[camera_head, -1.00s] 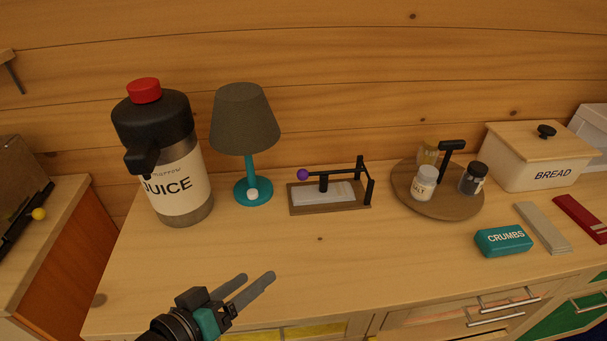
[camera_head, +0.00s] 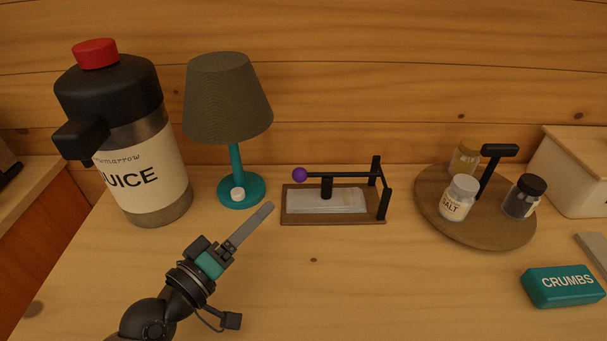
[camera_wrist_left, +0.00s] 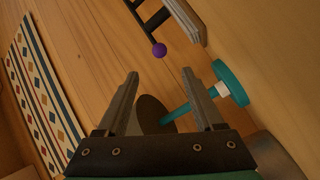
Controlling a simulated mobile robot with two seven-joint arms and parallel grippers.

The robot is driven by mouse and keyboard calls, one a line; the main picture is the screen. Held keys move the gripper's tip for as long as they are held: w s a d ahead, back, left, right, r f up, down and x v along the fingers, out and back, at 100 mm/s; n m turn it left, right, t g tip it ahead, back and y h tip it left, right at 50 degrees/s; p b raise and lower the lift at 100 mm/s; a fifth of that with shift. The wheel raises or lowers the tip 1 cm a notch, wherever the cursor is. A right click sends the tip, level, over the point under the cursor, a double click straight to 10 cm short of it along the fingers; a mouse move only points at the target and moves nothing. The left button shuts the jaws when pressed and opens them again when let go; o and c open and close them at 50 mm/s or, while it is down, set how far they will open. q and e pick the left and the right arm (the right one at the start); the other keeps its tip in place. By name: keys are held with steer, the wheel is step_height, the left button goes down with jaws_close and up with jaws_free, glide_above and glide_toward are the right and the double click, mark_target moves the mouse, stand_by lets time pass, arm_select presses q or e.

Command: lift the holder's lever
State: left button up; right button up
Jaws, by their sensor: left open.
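The holder (camera_head: 288,219) is a wooden base on the counter with white sheets (camera_head: 325,200) on it. Its black lever (camera_head: 342,175) runs level above the sheets from a post frame on the right to a purple knob (camera_head: 299,174) at its left end. The knob also shows in the left wrist view (camera_wrist_left: 159,50), ahead of the fingers and apart from them. My left gripper (camera_head: 250,224) is open and empty, in front and to the left of the holder. Its two fingers show apart in the left wrist view (camera_wrist_left: 158,90). My right gripper is not seen.
A teal lamp (camera_head: 236,170) and a juice dispenser (camera_head: 150,165) stand left of the holder. A round wooden tray (camera_head: 430,205) with jars stands to the right. A teal crumbs box (camera_head: 562,287) lies at the front right. The counter before the holder is clear.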

mark_target(296, 180)
arm_select(q)
steer(key=x, duration=1.4)
jaws_close()
stand_by(1.1)
